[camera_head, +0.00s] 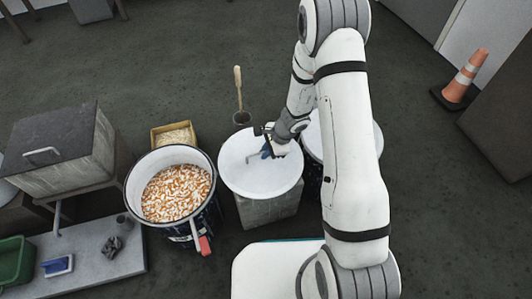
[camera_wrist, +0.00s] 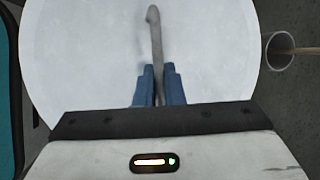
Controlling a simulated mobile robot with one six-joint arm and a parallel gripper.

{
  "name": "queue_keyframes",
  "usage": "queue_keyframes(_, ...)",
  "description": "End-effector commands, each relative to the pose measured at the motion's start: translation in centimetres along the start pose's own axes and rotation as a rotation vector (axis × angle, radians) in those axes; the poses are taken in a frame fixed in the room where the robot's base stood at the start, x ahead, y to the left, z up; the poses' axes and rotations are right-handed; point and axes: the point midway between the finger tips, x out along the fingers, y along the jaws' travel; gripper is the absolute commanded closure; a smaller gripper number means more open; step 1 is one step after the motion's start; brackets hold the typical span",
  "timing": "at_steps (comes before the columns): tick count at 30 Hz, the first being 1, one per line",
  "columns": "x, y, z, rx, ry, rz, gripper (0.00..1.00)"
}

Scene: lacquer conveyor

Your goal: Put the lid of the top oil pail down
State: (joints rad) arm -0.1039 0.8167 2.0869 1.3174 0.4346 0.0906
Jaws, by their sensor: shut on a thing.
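A round white lid (camera_head: 258,182) with a thin grey bar handle is in the middle of the head view. My gripper (camera_head: 267,153) is shut on the handle from above. In the wrist view, the blue fingers (camera_wrist: 157,72) pinch the handle (camera_wrist: 154,28) over the pale lid (camera_wrist: 85,60). The lid lies over a grey block (camera_head: 270,210); I cannot tell if it rests on it. An open dark pail (camera_head: 185,232) with a white rim, full of orange and white bits, stands left. Another white-topped pail (camera_head: 312,140) is partly hidden behind my arm.
A red-handled tool (camera_head: 204,245) hangs at the open pail's front. Behind stand a yellow box (camera_head: 157,136) and a small pot (camera_head: 242,118) with a wooden-handled tool. A bench (camera_head: 85,262) with a green bin (camera_head: 15,262) is left. A cone (camera_head: 464,78) stands far right.

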Motion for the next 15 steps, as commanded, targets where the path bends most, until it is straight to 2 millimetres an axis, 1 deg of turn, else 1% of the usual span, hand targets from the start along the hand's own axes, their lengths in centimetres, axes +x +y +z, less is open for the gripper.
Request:
queue_keyframes(6, 0.25, 0.03, -0.06, 0.000, -0.001, 0.000, 1.00)
queue_keyframes(7, 0.17, 0.03, -0.02, 0.000, -0.001, 0.000, 0.90)
queue_keyframes(12, 0.11, 0.02, 0.02, 0.000, -0.001, 0.000, 0.76)
queue_keyframes(15, 0.11, 0.02, 0.03, -0.001, -0.001, 0.000, 0.70)
